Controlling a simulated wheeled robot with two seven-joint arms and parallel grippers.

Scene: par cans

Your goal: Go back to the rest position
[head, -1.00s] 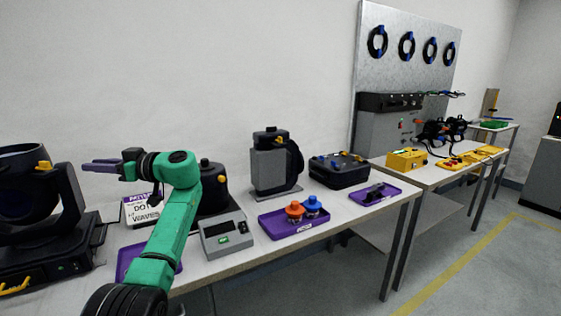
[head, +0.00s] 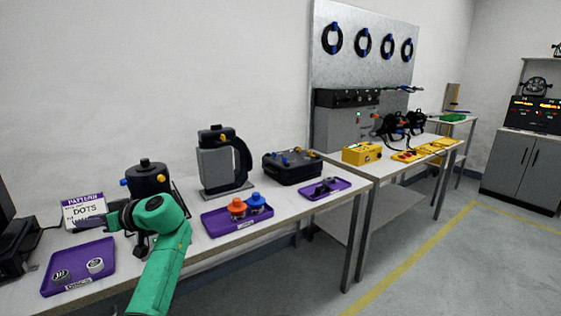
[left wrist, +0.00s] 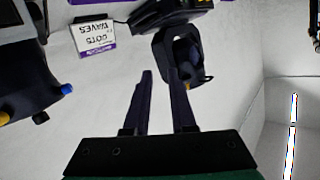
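My left gripper (head: 82,226) is at the end of the green arm, low over the left part of the table (head: 215,251), in front of the pattern sign (head: 84,208). It points left in the head view, and it covers the lower part of the sign. In the left wrist view its two dark fingers (left wrist: 160,76) stand apart with nothing between them. That view is upside down and shows the sign (left wrist: 93,37) and a black lamp (left wrist: 181,58) beyond the fingers. My right gripper is in neither view.
A purple tray with two discs (head: 92,246) lies left of the arm. A second purple tray (head: 238,226) holds an orange and a blue knob-like part. A black lamp on a grey stand (head: 222,165) and a black case (head: 292,167) stand behind. Open floor (head: 430,265) lies right.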

